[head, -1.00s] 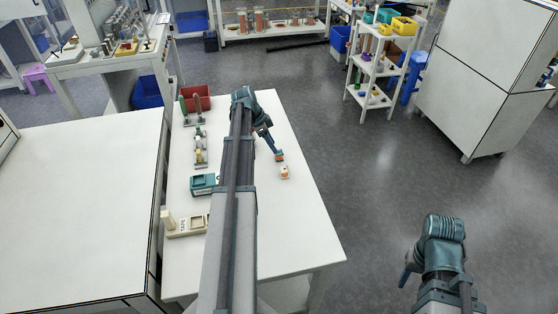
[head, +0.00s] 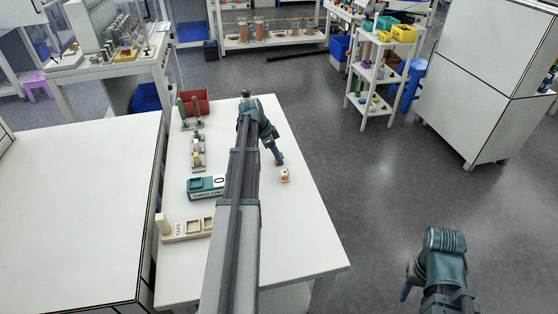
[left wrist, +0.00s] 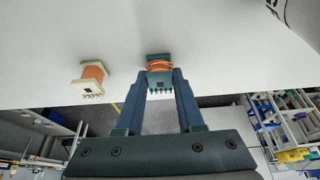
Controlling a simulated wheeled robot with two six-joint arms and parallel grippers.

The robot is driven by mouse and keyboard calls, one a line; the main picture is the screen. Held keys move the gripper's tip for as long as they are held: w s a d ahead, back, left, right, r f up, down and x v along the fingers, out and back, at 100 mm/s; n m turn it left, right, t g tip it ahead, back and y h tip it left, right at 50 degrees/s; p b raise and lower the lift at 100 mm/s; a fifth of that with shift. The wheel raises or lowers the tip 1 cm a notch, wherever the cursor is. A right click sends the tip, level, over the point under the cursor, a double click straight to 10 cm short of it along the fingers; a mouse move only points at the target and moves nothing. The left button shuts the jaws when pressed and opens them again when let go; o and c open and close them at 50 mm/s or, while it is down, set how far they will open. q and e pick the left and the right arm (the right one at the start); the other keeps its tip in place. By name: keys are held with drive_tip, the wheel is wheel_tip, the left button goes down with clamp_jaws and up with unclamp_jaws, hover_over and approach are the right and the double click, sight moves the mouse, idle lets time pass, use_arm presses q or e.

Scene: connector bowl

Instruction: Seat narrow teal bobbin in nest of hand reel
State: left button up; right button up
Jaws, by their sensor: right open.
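The narrow teal bobbin (left wrist: 159,72), with an orange winding and a row of pins, is between the fingertips of my left gripper (left wrist: 161,82) in the left wrist view. The fingers lie against both its sides, with no gap visible. In the head view my left gripper (head: 278,161) is low at the right part of the table, just behind a cream bobbin (head: 285,177). I cannot tell for sure which fixture is the hand reel; a small grey-and-yellow fixture (head: 198,152) stands on the table's left side. My right gripper (head: 406,291) is open, over the floor at lower right.
The cream bobbin with orange winding (left wrist: 92,76) stands beside the teal one. A teal labelled block (head: 203,187), a cream tray marked TAPE (head: 190,229) and a red bin (head: 196,103) line the table's left side. My left arm hides the middle; the right part is mostly clear.

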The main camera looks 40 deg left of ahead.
sight(282, 155)
use_arm(q)
clamp_jaws()
drive_tip(key=shift+r, duration=0.1)
drive_tip(key=shift+r+p, duration=0.45)
drive_tip(key=shift+p, duration=0.1)
wheel_tip(282, 155, up, 3)
drive_tip(key=p, duration=0.3)
drive_tip(key=s, duration=0.5)
drive_tip(key=s+d, duration=0.1)
drive_tip(key=s, duration=0.4)
drive_tip(key=s+d+r+p, duration=0.1)
drive_tip(key=s, duration=0.5)
drive_tip(key=shift+d, duration=0.1)
